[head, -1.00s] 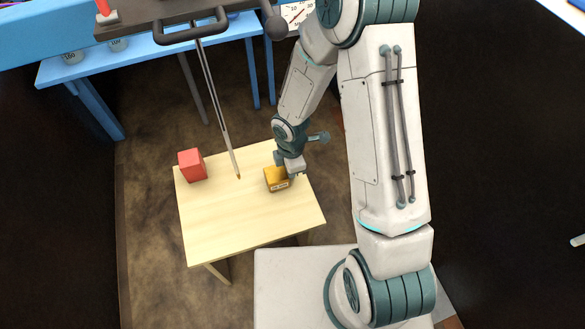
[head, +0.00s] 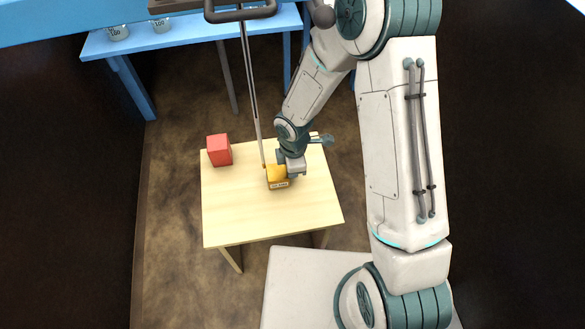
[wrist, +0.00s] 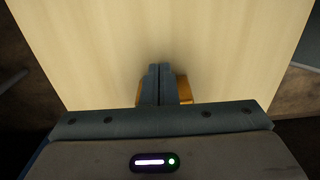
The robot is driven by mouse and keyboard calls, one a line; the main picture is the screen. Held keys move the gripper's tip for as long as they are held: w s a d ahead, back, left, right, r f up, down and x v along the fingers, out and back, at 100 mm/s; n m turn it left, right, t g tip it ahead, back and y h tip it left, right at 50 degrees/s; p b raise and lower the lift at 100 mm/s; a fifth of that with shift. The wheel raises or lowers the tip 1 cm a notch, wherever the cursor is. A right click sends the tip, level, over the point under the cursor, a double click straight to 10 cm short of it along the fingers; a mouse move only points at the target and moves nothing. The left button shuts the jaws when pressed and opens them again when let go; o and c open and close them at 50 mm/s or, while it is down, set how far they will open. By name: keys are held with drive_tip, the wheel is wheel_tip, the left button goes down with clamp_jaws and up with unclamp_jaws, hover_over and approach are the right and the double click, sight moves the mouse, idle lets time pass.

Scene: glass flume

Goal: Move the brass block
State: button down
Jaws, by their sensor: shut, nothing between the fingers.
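The brass block (head: 278,178) is a small golden cube with a pale label on its front face. It sits on the light wooden table (head: 245,215), right of the table's middle. My gripper (head: 293,170) is low at the block's right rear side in the head view, very close to it; whether it touches cannot be told. In the wrist view, my gripper's fingers (wrist: 161,84) are shut together with nothing between them. The brass block (wrist: 185,89) shows partly on both sides of the fingers, which hide its middle.
A red block (head: 219,150) stands at the table's back left corner. A thin hanging rod (head: 253,100) ends just behind the brass block's left edge. A blue bench (head: 190,37) with jars is at the back. The table's front left is clear.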

drive_tip(key=d, duration=0.3)
drive_tip(key=shift+w+r+p, duration=0.1)
drive_tip(key=shift+w+p, duration=0.25)
drive_tip(key=shift+w, duration=0.05)
wheel_tip(320, 180, up, 10)
drive_tip(key=p, duration=0.3)
drive_tip(key=shift+d+p, duration=0.15)
drive_tip(key=shift+p, duration=0.25)
drive_tip(key=s+d+r+m+h, duration=0.1)
drive_tip(key=s+d+r+m, duration=0.2)
drive_tip(key=d+r+m, duration=0.9)
drive_tip(key=s+d+r+m, duration=0.2)
drive_tip(key=s+r+m, duration=0.2)
drive_tip(key=s+d+r+m+t+y, duration=0.1)
drive_tip(key=s+d+r+m, duration=0.1)
drive_tip(key=s+r+m, duration=0.3)
drive_tip(key=shift+s+d+t, duration=0.15)
drive_tip(key=shift+d+t, duration=0.1)
drive_tip(key=shift+t, duration=0.05)
drive_tip(key=c, duration=2.1)
unclamp_jaws()
drive_tip(key=shift+c, duration=0.2)
